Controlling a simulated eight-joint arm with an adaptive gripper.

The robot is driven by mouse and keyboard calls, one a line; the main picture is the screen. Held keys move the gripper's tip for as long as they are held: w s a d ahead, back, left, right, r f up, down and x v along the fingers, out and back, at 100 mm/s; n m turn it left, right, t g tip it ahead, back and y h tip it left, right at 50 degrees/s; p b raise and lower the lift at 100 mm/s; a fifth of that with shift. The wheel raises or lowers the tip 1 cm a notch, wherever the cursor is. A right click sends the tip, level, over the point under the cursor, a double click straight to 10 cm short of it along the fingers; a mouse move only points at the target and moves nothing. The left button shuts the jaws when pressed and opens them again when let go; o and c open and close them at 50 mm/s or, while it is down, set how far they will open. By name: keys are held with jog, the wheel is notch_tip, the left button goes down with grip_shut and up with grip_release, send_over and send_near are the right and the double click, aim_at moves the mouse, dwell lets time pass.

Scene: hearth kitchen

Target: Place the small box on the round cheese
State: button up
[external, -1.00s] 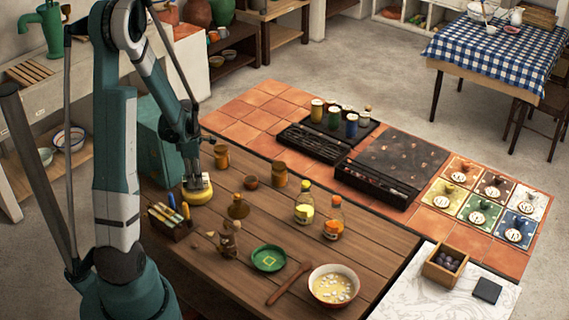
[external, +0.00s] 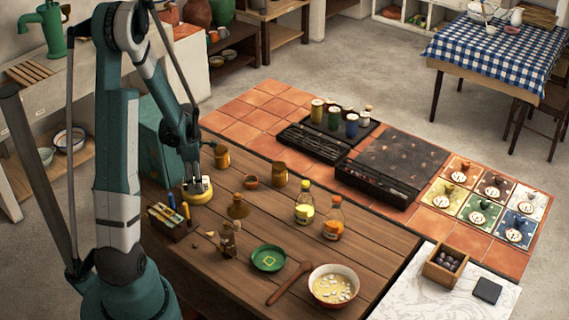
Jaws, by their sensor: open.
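The round cheese (external: 197,195) is a yellow disc on the left part of the wooden table. My gripper (external: 195,182) points down right over it, with its fingertips low at the cheese's top. The gripper is open. I cannot make out a small box between or under the fingers; the gripper hides part of the cheese's top. A small flat dark box-like block (external: 487,290) lies on the white marbled surface at the lower right, far from my gripper. I cannot tell whether it is the task's small box.
A holder with coloured handles (external: 168,222) stands just front-left of the cheese. Brown jars (external: 222,157), a dark flask (external: 238,207) and two bottles (external: 304,203) stand to the right. A green plate (external: 268,258) and a bowl (external: 334,287) are nearer the front. A teal box (external: 150,135) stands behind.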

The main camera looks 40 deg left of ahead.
jog(key=shift+r, duration=0.2)
notch_tip(320, 180, up, 12)
jog(key=p, duration=0.1)
dwell(0.9)
dwell(0.6)
jog(key=shift+d, duration=0.1)
jog(key=s+d+r+m+t, duration=0.3)
jog(key=d+r+m, duration=0.95)
jog(key=d, duration=0.35)
jog(key=s+d+r+m+t, duration=0.2)
jog(key=s+d+r+m, duration=0.1)
jog(key=s+d+m, duration=0.2)
jog(key=s+d+r+m+t, duration=0.2)
jog(key=s+d+m, duration=0.3)
jog(key=d+m, duration=0.4)
jog(key=shift+d+r, duration=0.4)
jog(key=shift+r, duration=0.4)
